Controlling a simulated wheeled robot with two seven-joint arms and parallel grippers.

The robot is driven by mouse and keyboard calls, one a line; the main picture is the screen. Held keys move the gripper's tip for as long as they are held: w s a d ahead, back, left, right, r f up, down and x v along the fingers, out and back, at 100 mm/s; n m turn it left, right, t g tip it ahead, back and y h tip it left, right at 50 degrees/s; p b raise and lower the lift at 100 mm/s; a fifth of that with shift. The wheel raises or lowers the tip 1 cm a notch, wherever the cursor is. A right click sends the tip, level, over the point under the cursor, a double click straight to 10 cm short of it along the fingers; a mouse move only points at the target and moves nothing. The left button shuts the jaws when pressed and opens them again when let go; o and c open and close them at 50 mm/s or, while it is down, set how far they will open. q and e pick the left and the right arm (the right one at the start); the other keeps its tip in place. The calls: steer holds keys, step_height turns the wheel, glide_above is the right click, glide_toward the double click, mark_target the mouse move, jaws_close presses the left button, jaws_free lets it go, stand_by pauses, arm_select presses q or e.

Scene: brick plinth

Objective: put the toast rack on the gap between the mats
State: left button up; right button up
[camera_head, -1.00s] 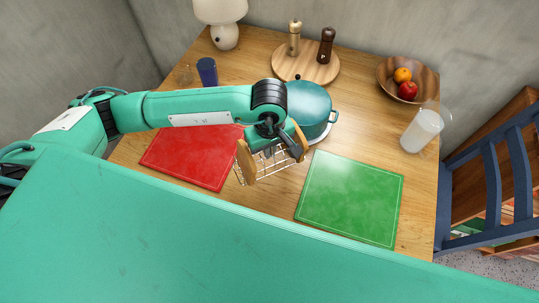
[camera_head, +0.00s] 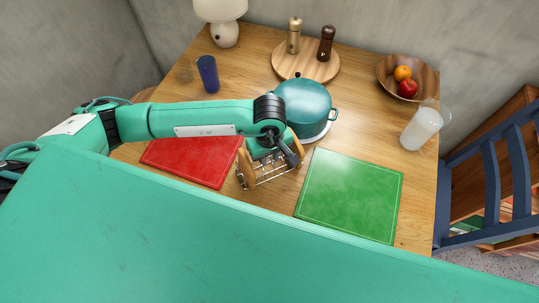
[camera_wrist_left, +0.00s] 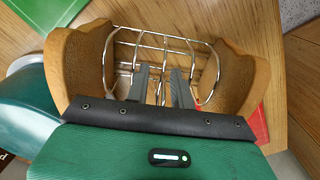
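The toast rack (camera_head: 268,174) has wooden end plates and wire bars. In the head view it is over the bare strip of table between the red mat (camera_head: 192,160) on the left and the green mat (camera_head: 350,196) on the right. I cannot tell whether its base touches the table. My left gripper (camera_head: 273,163) is above the rack, pointing down. In the left wrist view its two fingers (camera_wrist_left: 161,88) reach between the wooden ends (camera_wrist_left: 235,82) and close on the rack's middle wires. My right gripper is not in view.
A teal pot (camera_head: 302,106) stands just behind the rack, close to my left gripper. A blue cup (camera_head: 207,75), a round board with two mills (camera_head: 300,67), a fruit bowl (camera_head: 385,83) and a jug (camera_head: 421,130) stand farther away. A blue chair (camera_head: 490,180) is at right.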

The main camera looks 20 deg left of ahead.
arm_select(q)
steer(key=shift+r, duration=0.1)
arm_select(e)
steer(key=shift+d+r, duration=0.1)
arm_select(q)
steer(key=shift+r, duration=0.15)
step_height(320, 180, up, 4)
steer(key=shift+r+b, duration=0.15)
steer(key=shift+b, duration=0.35)
step_height(320, 180, up, 7)
steer(key=shift+b, duration=0.7)
steer(key=shift+r, duration=0.25)
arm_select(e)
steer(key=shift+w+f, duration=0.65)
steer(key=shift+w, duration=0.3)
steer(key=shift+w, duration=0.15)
